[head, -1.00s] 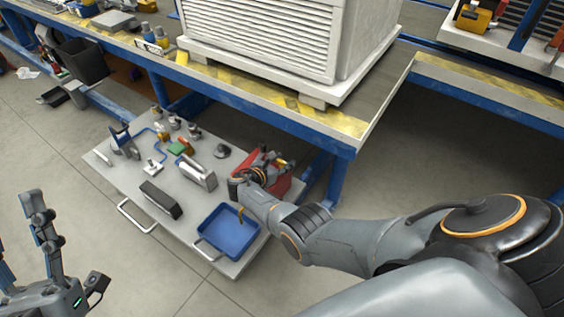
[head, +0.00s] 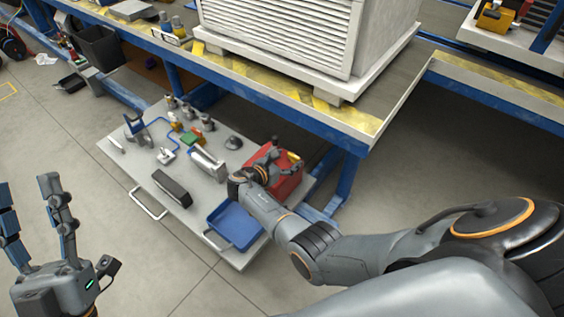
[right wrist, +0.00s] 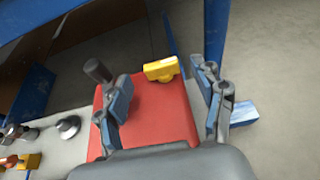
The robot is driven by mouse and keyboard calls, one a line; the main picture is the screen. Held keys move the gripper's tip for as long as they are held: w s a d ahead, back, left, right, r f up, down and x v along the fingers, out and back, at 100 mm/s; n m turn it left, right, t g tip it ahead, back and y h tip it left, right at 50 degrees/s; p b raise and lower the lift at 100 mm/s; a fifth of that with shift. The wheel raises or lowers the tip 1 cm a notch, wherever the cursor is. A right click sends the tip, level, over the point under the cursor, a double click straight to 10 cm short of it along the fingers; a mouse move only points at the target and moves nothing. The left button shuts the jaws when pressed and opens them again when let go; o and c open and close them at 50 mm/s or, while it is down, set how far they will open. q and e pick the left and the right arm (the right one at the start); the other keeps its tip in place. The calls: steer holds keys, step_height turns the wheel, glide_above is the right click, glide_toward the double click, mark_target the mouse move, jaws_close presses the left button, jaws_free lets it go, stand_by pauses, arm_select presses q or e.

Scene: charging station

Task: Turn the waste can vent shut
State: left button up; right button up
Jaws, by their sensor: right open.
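The waste can (head: 288,184) is a red box at the right end of the low grey shelf; it also shows in the right wrist view (right wrist: 160,118). A yellow vent knob (right wrist: 161,68) sits on its top near the far edge, and a bit of yellow shows in the head view (head: 293,157). My right gripper (head: 275,154) is over the can, open, fingers spread. In the right wrist view the knob lies between and beyond the fingertips (right wrist: 163,76), apart from both. My left gripper (head: 28,190) is raised at the left edge, open and empty.
A grey cylinder (right wrist: 97,70) stands by the can's left corner. The shelf also holds a blue tray (head: 236,224), a dark block (head: 172,189) and several small fittings. A blue-framed bench (head: 300,100) with a large white louvred unit overhangs behind the can.

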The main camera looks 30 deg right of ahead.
steer(key=shift+v, duration=1.5)
